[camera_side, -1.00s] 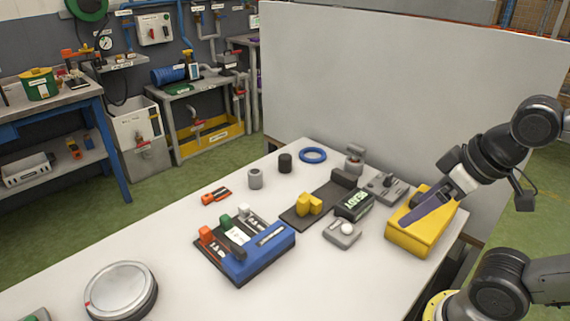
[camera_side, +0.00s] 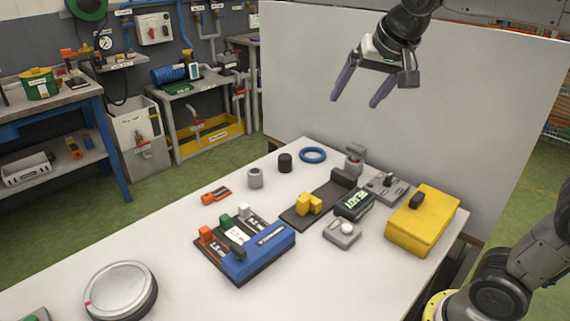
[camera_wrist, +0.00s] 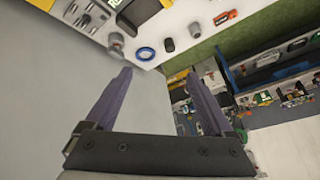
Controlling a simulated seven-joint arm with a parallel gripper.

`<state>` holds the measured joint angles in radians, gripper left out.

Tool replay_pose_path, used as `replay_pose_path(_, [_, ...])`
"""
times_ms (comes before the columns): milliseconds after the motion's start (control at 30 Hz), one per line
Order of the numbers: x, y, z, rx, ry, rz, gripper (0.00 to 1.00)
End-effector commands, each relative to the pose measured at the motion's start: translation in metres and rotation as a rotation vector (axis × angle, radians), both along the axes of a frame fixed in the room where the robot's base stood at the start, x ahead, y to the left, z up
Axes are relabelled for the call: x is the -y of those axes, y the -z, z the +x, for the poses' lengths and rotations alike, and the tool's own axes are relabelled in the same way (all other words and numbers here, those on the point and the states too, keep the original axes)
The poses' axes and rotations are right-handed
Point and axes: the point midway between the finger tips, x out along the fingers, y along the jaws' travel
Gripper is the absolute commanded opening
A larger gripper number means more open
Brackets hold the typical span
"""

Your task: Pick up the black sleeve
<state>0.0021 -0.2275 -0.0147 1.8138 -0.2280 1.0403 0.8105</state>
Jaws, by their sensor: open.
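The black sleeve (camera_side: 285,162) is a short dark cylinder standing upright near the back edge of the white table, between a grey cylinder and a blue ring. It also shows in the wrist view (camera_wrist: 168,45), beyond the fingers. My gripper (camera_side: 355,100) is open and empty, high above the back of the table, up and to the right of the sleeve in the side view. Its two purple fingers (camera_wrist: 158,74) are spread apart in the wrist view, with nothing between them.
The grey cylinder (camera_side: 255,178) and blue ring (camera_side: 313,155) flank the sleeve. A grey post fixture (camera_side: 354,160), a dark track with a yellow block (camera_side: 308,204), a blue fixture (camera_side: 262,258) and a yellow box (camera_side: 420,232) stand nearby. A pale panel (camera_side: 420,110) rises behind.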

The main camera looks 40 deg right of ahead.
Motion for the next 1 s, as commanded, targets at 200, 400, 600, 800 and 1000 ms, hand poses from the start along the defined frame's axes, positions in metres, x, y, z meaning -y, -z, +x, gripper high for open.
replay_pose_path(200, [0.015,0.008,0.095,-0.019,0.155,0.012,0.87])
replay_pose_path(400, [0.027,0.046,0.172,-0.053,0.253,0.001,0.87])
replay_pose_path(600, [0.034,0.109,0.229,-0.124,0.278,-0.031,0.87])
replay_pose_path(800, [0.035,0.167,0.247,-0.206,0.276,-0.045,0.87])
replay_pose_path(1000, [0.040,0.193,0.250,-0.233,0.276,-0.048,0.87])
